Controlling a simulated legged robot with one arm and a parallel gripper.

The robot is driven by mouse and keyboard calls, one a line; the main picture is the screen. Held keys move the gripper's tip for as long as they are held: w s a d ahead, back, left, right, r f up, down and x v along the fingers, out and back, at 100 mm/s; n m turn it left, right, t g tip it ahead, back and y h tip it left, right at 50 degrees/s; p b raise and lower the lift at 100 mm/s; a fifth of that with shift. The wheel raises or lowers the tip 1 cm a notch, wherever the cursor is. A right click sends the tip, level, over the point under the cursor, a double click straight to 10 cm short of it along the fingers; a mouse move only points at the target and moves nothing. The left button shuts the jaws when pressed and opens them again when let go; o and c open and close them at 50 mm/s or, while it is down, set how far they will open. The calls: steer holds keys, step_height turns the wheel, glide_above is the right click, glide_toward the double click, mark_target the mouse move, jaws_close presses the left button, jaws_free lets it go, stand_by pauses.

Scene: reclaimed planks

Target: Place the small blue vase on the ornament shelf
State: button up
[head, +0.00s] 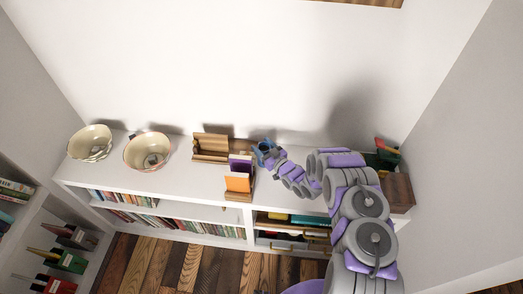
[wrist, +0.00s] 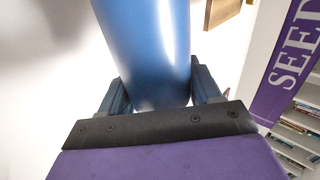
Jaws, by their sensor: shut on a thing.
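The small blue vase (wrist: 145,45) fills the upper middle of the wrist view, between the two fingers of my gripper (wrist: 158,88). My gripper is shut on it. In the head view my gripper (head: 264,154) is small and holds the vase (head: 264,146) above the back part of the white low shelf unit (head: 190,182), near the wall. I cannot tell how far the vase is above the white top. A wooden edge (head: 375,2) shows high on the wall, cut off by the frame; I cannot tell whether it is the ornament shelf.
Two pale bowls (head: 91,143) (head: 147,151) stand on the left of the white top. A wooden holder (head: 211,147) and purple and orange books (head: 239,177) are left of my gripper. A wooden box (head: 398,190) and a green and red thing (head: 386,152) are at the right end.

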steer(key=shift+f, duration=0.95)
steer(key=shift+a, duration=0.5)
steer(key=o, duration=1.2)
steer(key=shift+f, duration=0.1)
steer(key=o, duration=0.4)
steer(key=shift+d, duration=0.3)
steer(key=v, duration=1.2)
steer(key=shift+p, duration=0.4)
